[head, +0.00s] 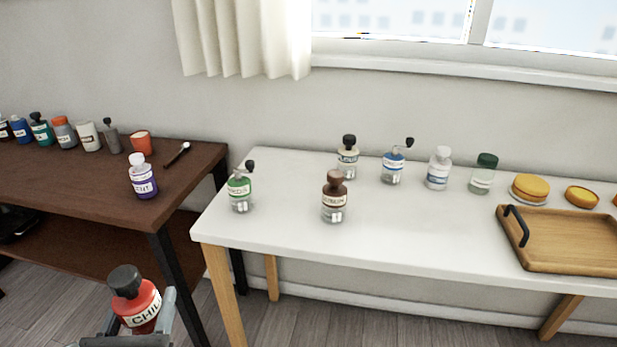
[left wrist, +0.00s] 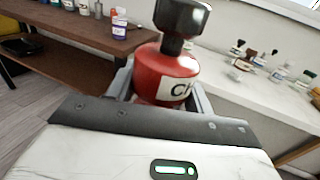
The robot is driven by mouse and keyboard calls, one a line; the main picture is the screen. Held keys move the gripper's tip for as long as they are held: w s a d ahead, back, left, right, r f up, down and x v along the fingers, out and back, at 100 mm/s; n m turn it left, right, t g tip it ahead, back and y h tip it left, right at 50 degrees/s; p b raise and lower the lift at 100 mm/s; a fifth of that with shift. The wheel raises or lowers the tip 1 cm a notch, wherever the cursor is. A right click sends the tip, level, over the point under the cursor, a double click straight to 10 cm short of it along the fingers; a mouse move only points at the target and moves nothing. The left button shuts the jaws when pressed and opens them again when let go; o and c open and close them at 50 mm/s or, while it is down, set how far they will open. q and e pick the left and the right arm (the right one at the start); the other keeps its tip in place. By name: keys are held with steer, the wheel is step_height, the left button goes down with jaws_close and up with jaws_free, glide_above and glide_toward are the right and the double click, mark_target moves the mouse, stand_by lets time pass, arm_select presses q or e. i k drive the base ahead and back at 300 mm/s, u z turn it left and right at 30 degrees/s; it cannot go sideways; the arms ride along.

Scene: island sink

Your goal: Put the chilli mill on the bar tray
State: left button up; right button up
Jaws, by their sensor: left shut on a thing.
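The chilli mill (head: 137,300) is a red jar with a black top and a white label showing "CHIL". My left gripper (head: 143,318) is shut on it and holds it upright, slightly tilted, in front of the dark table at the lower left. In the left wrist view the mill (left wrist: 165,75) stands between the fingers of the left gripper (left wrist: 160,90). The bar tray (head: 570,238) is a wooden tray with a black handle, at the right of the white table, cut off by the picture edge. Its visible floor is empty. My right gripper is not in view.
The white table (head: 425,235) carries a green-labelled mill (head: 240,190) and a brown-topped mill (head: 334,197) near its front. Several jars and yellow round items (head: 530,188) stand along the back. The dark table (head: 70,190) holds several jars, a cup (head: 140,142) and a spoon.

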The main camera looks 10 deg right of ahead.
mark_target(553, 249)
steer(key=u, duration=0.8)
steer(key=i, duration=0.5)
steer(key=z, duration=3.05)
steer(key=i, duration=0.5)
